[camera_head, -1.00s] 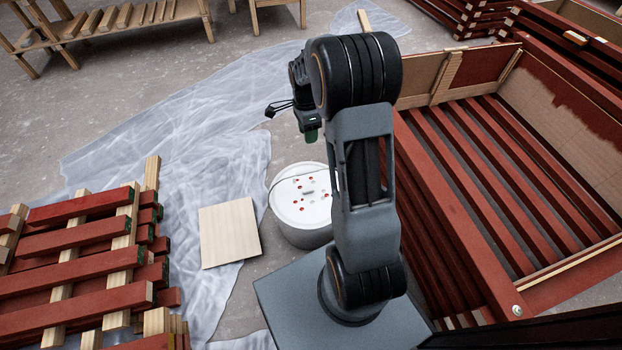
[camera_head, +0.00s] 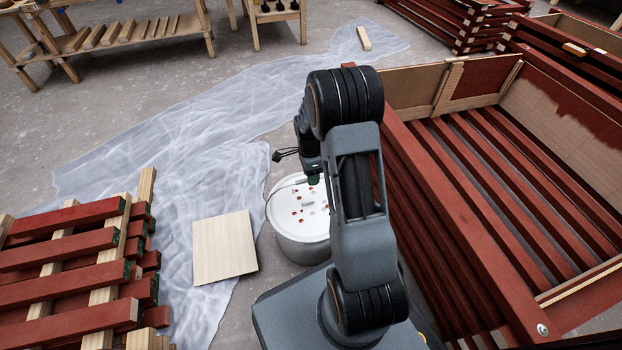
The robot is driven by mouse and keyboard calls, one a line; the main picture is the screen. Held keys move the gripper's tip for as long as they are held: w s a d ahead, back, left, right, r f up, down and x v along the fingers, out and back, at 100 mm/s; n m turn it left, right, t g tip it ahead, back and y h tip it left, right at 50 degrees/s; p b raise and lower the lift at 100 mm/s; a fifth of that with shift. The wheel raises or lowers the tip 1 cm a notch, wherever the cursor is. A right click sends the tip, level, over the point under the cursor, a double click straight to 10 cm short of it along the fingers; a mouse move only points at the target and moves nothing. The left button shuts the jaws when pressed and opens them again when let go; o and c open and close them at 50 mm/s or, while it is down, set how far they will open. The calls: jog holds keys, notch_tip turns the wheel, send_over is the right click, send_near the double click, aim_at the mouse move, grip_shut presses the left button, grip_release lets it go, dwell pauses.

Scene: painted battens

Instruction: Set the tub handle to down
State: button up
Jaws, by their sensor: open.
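The tub (camera_head: 296,247) is a grey-white round bucket on the floor, left of my arm. Its pale lid (camera_head: 287,212) has several red spots and a small raised piece in the middle. A thin handle (camera_head: 284,186) shows as a line at the lid's back left side, running toward my gripper. My arm hides the tub's right side, so I cannot tell the handle's full angle. My gripper (camera_head: 313,181) points down over the back of the lid, close to the handle. Its fingertips are small and partly hidden; it is open, and I cannot tell whether it touches the handle.
A plywood square (camera_head: 224,247) lies on plastic sheeting (camera_head: 170,165) left of the tub. Stacked red battens (camera_head: 70,262) stand at lower left. A large red slatted crate (camera_head: 450,215) fills the right, close to my arm. Benches (camera_head: 130,45) stand at the back left.

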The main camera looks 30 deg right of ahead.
jog(key=shift+s+f, duration=0.1)
jog(key=shift+f, duration=0.25)
grip_shut()
dwell(0.4)
